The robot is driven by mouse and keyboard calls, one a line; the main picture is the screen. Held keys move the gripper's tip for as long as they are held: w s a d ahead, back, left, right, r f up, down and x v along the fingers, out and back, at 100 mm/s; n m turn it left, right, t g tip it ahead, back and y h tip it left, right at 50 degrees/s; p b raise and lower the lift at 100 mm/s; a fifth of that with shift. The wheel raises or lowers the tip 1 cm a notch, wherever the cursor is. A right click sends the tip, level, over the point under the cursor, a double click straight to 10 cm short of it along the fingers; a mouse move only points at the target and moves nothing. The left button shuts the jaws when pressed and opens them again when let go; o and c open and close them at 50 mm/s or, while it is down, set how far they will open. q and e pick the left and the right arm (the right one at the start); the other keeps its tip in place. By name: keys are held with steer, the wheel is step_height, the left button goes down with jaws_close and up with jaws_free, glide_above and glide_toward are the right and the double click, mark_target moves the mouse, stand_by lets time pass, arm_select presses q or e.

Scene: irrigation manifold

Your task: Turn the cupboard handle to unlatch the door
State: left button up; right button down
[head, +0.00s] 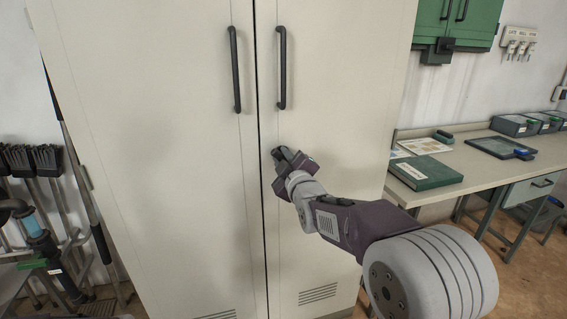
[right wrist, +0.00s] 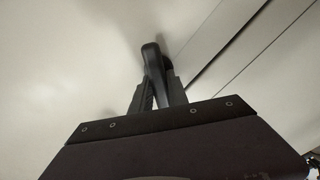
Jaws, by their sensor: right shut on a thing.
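The tall cream cupboard (head: 160,180) has two doors, which look closed with a thin dark seam between them. A small dark turning handle (right wrist: 151,60) shows in the right wrist view, set on the door face near the seam. My right gripper (head: 284,158) is at the right door, below its long bar. It is shut on this handle, whose rounded end sticks up between the two fingers (right wrist: 158,92). In the head view the gripper hides most of the handle, so its exact angle is unclear there. My left gripper is not in view.
Two fixed black bar handles, left (head: 235,70) and right (head: 282,68), stand above my gripper. A desk (head: 470,178) with a green binder (head: 426,172) is at the right. Brushes and long tools (head: 45,160) stand at the left.

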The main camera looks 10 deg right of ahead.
steer(key=n, duration=0.1)
steer(key=n+b, duration=0.1)
steer(key=n, duration=0.2)
steer(key=shift+a+f+n+b, duration=0.1)
steer(key=shift+f+n+b, duration=0.15)
steer(key=shift+n+b, duration=0.05)
steer(key=shift+f+n+b, duration=0.1)
steer(key=shift+n+b, duration=0.35)
steer(key=shift+n, duration=1.35)
steer(key=c, duration=1.3)
jaws_free()
steer(key=s, duration=0.9)
steer(key=shift+p, duration=0.3)
